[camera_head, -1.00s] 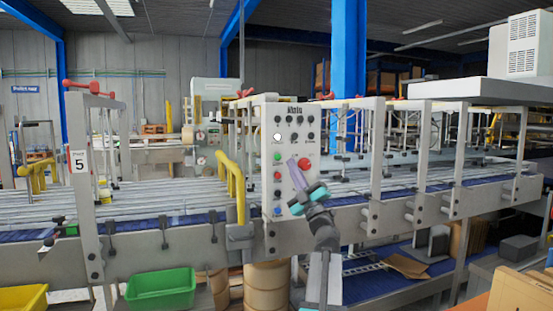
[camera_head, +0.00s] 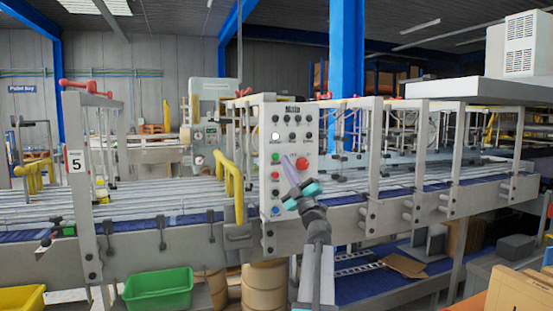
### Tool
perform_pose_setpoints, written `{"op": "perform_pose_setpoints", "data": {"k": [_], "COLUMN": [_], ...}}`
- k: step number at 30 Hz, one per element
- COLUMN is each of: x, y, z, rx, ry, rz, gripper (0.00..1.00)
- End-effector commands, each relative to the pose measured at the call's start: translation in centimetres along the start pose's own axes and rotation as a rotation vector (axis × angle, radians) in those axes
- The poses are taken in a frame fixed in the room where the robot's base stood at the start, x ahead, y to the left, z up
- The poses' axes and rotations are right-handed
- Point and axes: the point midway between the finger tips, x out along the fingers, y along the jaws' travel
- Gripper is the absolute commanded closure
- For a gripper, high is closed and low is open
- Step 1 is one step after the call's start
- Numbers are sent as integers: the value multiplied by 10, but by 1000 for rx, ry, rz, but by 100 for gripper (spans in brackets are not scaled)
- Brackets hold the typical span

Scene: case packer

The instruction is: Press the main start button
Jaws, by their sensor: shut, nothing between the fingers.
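A pale control panel (camera_head: 268,110) stands upright at the middle of the conveyor machine. Its left column has a white button (camera_head: 275,136), a green button (camera_head: 275,157), red buttons (camera_head: 276,175) and a blue button (camera_head: 276,210) at the bottom. A large red knob (camera_head: 302,163) is on the right. The labels are too small to read, so I cannot tell which is the main start.
Several dark knobs sit at the panel's top. Yellow curved rails (camera_head: 230,175) stand just left of the panel. The conveyor (camera_head: 130,210) runs along both sides. A green bin (camera_head: 158,289) and a barrel (camera_head: 263,285) are below.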

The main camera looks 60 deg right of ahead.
Motion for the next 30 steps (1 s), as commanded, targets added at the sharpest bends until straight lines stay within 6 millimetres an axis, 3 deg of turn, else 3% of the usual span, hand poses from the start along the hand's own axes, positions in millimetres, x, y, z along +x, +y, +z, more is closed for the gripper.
{"op": "perform_pose_setpoints", "data": {"k": [15,30], "x": [31,34], "y": [-24,-25], "z": [24,26], "rx": [0,-1], "ry": [0,-1], "rz": [0,0], "gripper": [100,100]}}
